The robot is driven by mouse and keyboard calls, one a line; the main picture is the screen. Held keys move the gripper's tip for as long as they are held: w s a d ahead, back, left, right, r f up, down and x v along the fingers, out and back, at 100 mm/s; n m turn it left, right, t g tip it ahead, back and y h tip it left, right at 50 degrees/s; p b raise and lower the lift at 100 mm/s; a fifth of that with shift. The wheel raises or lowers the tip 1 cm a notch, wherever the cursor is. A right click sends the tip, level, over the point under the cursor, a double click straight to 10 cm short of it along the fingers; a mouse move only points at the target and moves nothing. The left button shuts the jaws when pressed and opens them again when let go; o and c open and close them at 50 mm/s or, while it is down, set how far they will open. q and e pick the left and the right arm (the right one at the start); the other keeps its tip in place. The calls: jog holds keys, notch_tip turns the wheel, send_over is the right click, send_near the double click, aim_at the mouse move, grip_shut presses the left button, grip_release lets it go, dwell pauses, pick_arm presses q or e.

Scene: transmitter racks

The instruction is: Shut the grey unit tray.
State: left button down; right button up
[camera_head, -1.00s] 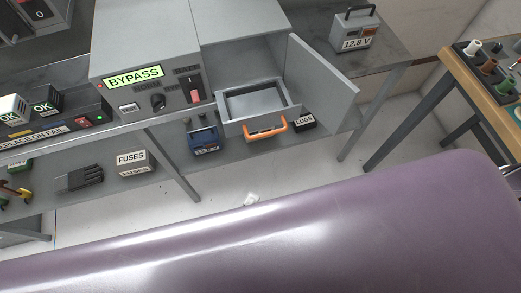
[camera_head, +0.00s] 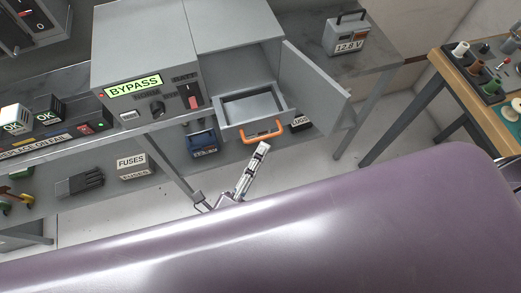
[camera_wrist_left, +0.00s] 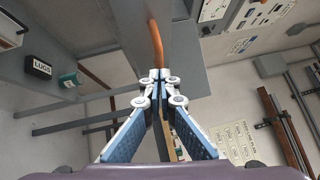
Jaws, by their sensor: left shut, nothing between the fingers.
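The grey unit tray (camera_head: 230,131) sticks out of the grey cabinet (camera_head: 236,52), pulled open and empty, with an orange handle (camera_head: 279,127) on its front. My left gripper (camera_head: 264,147) is shut and empty, just in front of and below the handle. In the left wrist view the shut fingertips (camera_wrist_left: 159,75) point at the orange handle (camera_wrist_left: 156,40), close to its end. I cannot tell whether they touch. The right gripper is not in view.
The cabinet's hinged door (camera_head: 314,85) stands open right of the tray. A BYPASS panel (camera_head: 133,86) is on the left. A 12.8 V battery (camera_head: 346,37) stands on the bench. The LUGS box (camera_wrist_left: 39,67) and a blue battery (camera_head: 203,142) sit on the lower shelf.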

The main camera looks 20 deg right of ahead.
aim_at(237, 96)
pick_arm(q)
jog(key=shift+w, duration=0.1)
jog(key=w, duration=1.2)
jog(key=w+b, duration=0.1)
jog(key=w, duration=0.5)
jog(key=shift+w+a, duration=0.1)
jog(key=shift+a, duration=0.25)
jog(key=shift+w, duration=0.3)
jog(key=shift+a, duration=0.1)
jog(key=shift+w+r, duration=0.1)
jog(key=shift+w, duration=0.05)
